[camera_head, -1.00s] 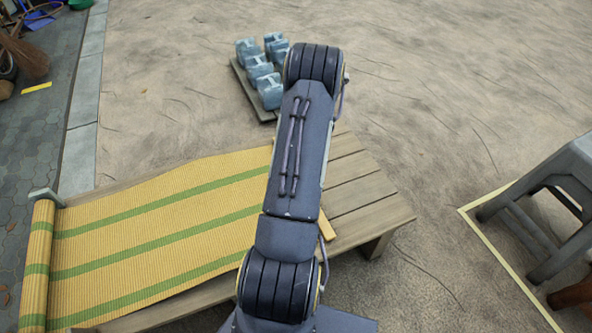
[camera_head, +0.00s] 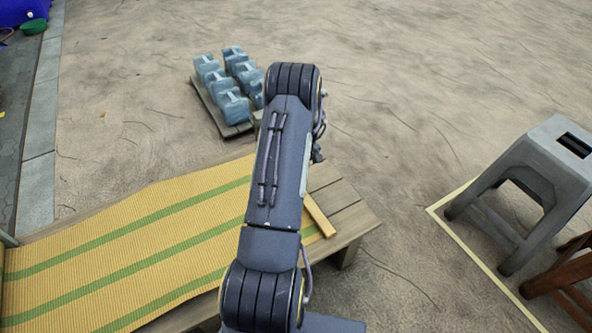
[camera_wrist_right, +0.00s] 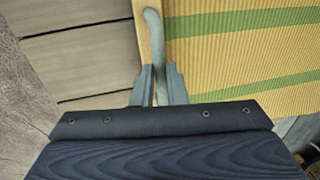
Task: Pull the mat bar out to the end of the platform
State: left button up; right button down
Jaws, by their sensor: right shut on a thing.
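The yellow woven mat (camera_head: 125,245) with green stripes lies along the wooden platform (camera_head: 345,215). The pale wooden mat bar (camera_head: 318,215) runs across its right end, short of the platform's right end, with bare boards beyond. My right arm covers the bar's middle in the head view, and my right gripper is hidden there. In the right wrist view, my right gripper (camera_wrist_right: 160,78) is shut on the mat bar's curved grey handle (camera_wrist_right: 153,28). The bar (camera_wrist_right: 148,60) runs along the mat's edge (camera_wrist_right: 240,65), with bare boards (camera_wrist_right: 85,60) to its left. My left gripper is out of view.
A low pallet (camera_head: 215,108) with several blue-grey weights (camera_head: 228,90) stands behind the platform. A grey stool (camera_head: 530,180) and a brown stool (camera_head: 565,275) stand at right, by a yellow floor line (camera_head: 470,255). The sandy floor between is clear.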

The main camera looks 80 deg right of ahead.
jog(key=c, duration=1.5)
grip_release()
jog(key=shift+s+d, duration=0.2)
jog(key=shift+o, duration=0.2)
jog(key=p+v, duration=0.2)
jog(key=v, duration=0.6)
jog(key=shift+p, duration=0.3)
jog(key=shift+w+a, duration=0.1)
